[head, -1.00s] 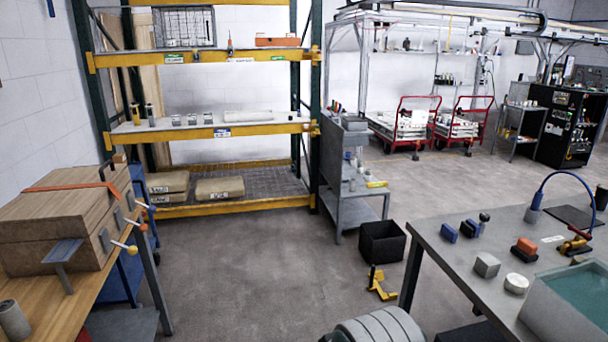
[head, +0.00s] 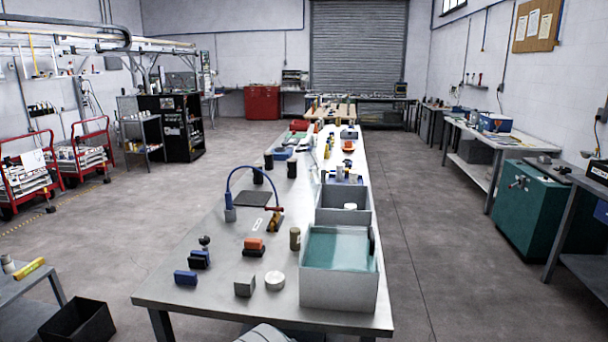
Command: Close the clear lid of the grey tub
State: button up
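A light grey tub (head: 338,291) stands at the near right end of the long grey table in the head view. Its top is open to view and a flat teal surface (head: 338,247) shows inside it. I cannot make out a clear lid for certain. A small dark piece (head: 372,241) shows at the tub's right rim. My gripper is not in view. Only a grey rounded part of my own body shows at the bottom edge, below the table's front edge.
A darker grey bin (head: 343,194) stands behind the tub. A blue curved hose lamp (head: 231,211) stands farther back.

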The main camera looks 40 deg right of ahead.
aim_at(314, 170)
jog(key=i+j+z, duration=0.15)
jog(key=z, duration=0.25)
jog(key=i+j+z, duration=0.15)
jog(key=j+z, duration=0.25)
jog(key=i+j+z, duration=0.1)
jog(key=z, duration=0.25)
jog(key=j+z, duration=0.4)
jog(key=i+j+z, duration=0.1)
jog(key=j+z, duration=0.55)
jog(key=j, duration=0.3)
